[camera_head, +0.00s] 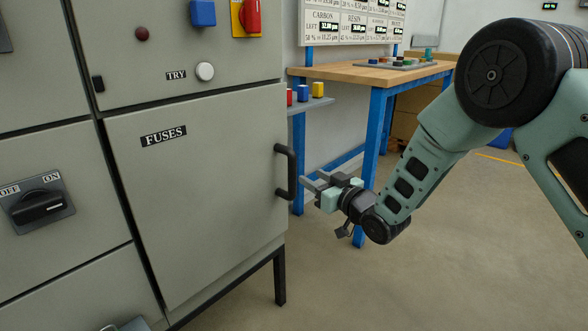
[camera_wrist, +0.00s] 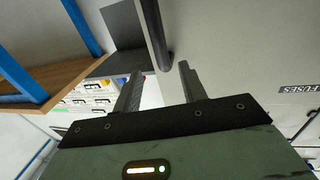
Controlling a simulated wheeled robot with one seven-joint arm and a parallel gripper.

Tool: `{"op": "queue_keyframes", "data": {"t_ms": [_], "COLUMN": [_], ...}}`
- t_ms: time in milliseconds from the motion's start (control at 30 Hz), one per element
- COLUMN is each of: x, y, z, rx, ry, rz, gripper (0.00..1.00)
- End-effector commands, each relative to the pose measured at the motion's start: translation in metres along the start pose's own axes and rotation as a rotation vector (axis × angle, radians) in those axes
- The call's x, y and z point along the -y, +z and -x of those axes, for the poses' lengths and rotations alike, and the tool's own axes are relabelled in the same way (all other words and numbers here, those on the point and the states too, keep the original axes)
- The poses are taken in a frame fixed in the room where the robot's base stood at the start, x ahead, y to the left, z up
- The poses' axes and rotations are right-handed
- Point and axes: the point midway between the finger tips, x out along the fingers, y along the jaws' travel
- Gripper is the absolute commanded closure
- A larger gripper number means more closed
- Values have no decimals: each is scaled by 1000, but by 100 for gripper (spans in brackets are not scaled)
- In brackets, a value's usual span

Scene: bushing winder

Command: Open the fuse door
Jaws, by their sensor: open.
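The fuse door (camera_head: 200,190) is a grey panel labelled FUSES on the cabinet, and it looks shut. Its black vertical handle (camera_head: 291,173) is on the door's right edge. My gripper (camera_head: 311,184) is just right of the handle, fingers pointing at it. In the wrist view my gripper (camera_wrist: 160,80) is open, with two grey fingers apart. The handle (camera_wrist: 156,35) shows there as a dark bar whose end lies near the fingertips, between them in the picture. I cannot tell whether the fingers touch it. The FUSES label (camera_wrist: 298,89) is at the right.
A wooden workbench (camera_head: 345,72) with blue legs stands behind the cabinet. A small shelf (camera_head: 312,104) with coloured blocks is beside the cabinet's right side. Above the door are a white TRY button (camera_head: 205,71) and a red switch (camera_head: 250,16).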

Motion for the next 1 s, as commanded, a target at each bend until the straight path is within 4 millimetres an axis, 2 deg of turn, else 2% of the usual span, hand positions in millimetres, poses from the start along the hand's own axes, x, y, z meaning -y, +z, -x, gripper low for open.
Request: {"op": "queue_keyframes", "data": {"t_ms": [100,300,500,700,933,967,1000], "x": [1,1,0,0,0,0,0], "y": [2,2,1,0,0,0,0], "z": [-26,-65,-89,-98,-98,-98,-98], "rx": [-3,-1,-1,0,1,1,1], "ry": [-2,-1,0,0,0,0,0], "rz": [2,1,1,0,0,0,0], "gripper": [58,58,58,58,58,64,75]}}
